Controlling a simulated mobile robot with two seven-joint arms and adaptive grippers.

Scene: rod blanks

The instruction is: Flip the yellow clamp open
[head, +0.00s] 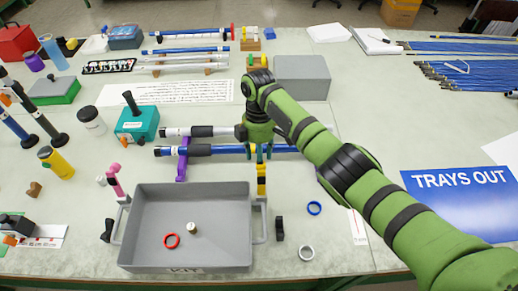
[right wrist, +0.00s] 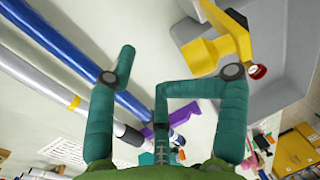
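The yellow clamp (head: 262,182) stands just beyond the tray's right back corner, at the near side of the rods. In the right wrist view the yellow clamp (right wrist: 218,42) is at the upper right, with a small red-faced knob (right wrist: 257,71) at its end. My right gripper (head: 259,153) is over the rods, just beyond the clamp. In the right wrist view my right gripper's green fingers (right wrist: 145,80) are apart, with nothing seen held between them. The clamp lies past the right finger; contact cannot be told. My left gripper is out of view.
A blue rod (head: 226,149) runs under my right gripper and past a purple clamp (head: 182,160). The grey tray (head: 190,258) in front holds a red ring (head: 171,241) and a small brass-coloured piece (head: 192,229). A grey box (head: 302,78) stands behind my arm.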

